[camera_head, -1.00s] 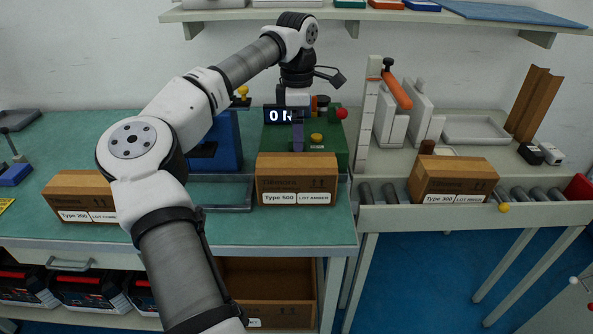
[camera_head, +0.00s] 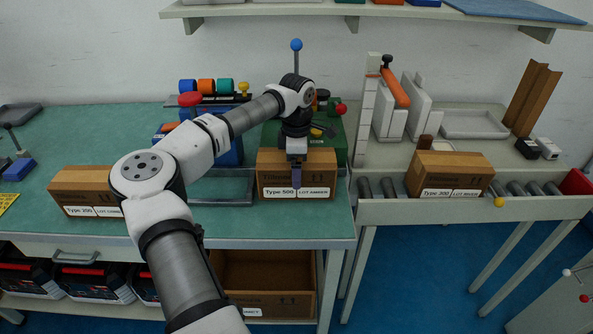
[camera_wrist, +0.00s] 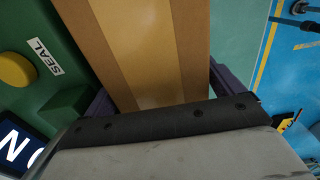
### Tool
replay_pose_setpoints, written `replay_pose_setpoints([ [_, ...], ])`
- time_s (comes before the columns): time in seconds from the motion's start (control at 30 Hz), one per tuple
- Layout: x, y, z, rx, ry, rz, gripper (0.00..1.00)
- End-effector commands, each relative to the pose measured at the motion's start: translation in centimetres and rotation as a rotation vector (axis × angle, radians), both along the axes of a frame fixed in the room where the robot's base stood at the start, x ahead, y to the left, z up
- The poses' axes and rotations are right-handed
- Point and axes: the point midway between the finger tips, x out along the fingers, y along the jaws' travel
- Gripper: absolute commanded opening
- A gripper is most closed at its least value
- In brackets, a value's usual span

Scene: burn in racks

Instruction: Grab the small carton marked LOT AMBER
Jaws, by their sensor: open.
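The small brown carton marked Type 500, LOT AMBER (camera_head: 318,180) stands on the front of the green bench, just in front of a green device. My gripper (camera_head: 296,172) points down at the carton and overlaps it in the head view. In the wrist view the carton's taped top (camera_wrist: 152,50) fills the middle, with the dark fingers (camera_wrist: 155,90) apart on either side of it. The gripper is open; whether the fingers touch the carton cannot be told. My gripper hides part of the carton's front and top in the head view.
A carton marked Type 200 (camera_head: 82,188) stands at the left, and one marked Type 300 (camera_head: 448,174) on rollers at the right. The green device (camera_head: 335,143) is close behind the amber carton. A grey tray (camera_head: 222,187) lies just left of it.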

Motion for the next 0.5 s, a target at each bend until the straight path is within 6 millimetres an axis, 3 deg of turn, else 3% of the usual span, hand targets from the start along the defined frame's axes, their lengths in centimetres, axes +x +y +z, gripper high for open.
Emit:
replay_pose_setpoints([
  [0.27, -0.01, 0.01, -0.82, 0.000, -0.001, 0.000, 0.93],
  [0.5, -0.01, 0.01, -0.79, 0.000, -0.001, 0.000, 0.63],
])
